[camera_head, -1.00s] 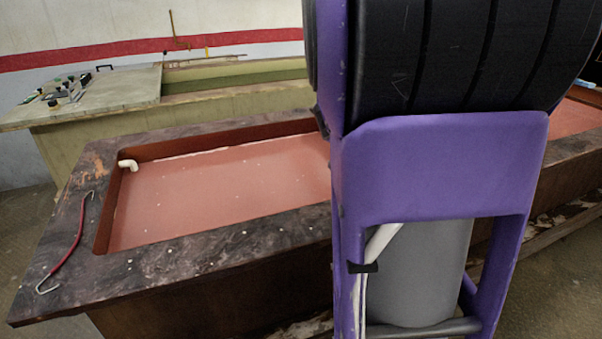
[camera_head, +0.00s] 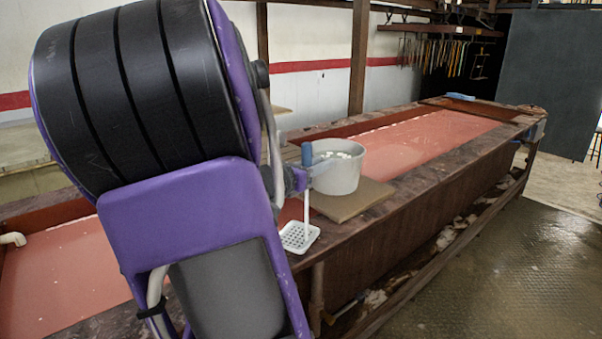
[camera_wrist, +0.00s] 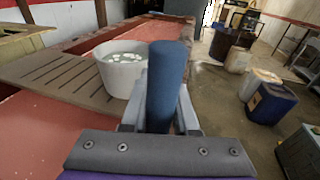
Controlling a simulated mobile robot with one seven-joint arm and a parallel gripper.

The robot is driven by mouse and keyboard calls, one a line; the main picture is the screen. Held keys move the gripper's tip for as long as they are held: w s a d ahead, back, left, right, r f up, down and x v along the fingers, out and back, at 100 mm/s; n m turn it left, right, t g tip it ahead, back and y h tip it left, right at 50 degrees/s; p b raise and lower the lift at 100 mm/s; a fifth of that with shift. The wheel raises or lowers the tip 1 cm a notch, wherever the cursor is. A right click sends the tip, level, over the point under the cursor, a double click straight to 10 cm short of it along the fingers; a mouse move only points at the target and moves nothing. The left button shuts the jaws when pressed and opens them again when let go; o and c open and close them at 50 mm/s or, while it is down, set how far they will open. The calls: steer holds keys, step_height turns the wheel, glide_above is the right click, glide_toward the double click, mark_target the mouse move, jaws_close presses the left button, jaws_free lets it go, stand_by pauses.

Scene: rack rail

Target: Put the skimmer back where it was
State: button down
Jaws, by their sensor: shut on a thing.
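The skimmer has a blue handle (camera_head: 307,154), a thin white shaft and a square white perforated head (camera_head: 299,237). It hangs upright, head down, beside the tank's front edge. My gripper (camera_head: 302,178) is shut on the blue handle. In the wrist view the handle (camera_wrist: 166,85) stands between the two fingers (camera_wrist: 160,115), and the head is hidden. A white bucket (camera_head: 338,178) with pale bits in it stands just right of and behind the skimmer, and also shows in the wrist view (camera_wrist: 112,80). A rail (camera_head: 440,29) with several hanging tools (camera_head: 440,55) is on the far wall.
The bucket stands on a flat board (camera_head: 352,203) across a long tank of reddish liquid (camera_head: 440,135) with a dark rim. Wet open floor (camera_head: 500,270) lies right of the tank. In the wrist view, several jugs (camera_wrist: 270,110) stand on the floor at right.

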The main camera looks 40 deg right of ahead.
steer(key=shift+f, duration=0.25)
steer(key=shift+f, duration=0.2)
steer(key=c, duration=0.7)
jaws_free()
steer(key=a+p, duration=0.1)
steer(key=a, duration=0.3)
steer(key=s+a+r+p, duration=0.1)
steer(key=a, duration=0.3)
steer(key=a+p, duration=0.1)
steer(key=a, duration=0.3)
steer(key=shift+s+r, duration=0.2)
steer(key=shift+s, duration=0.1)
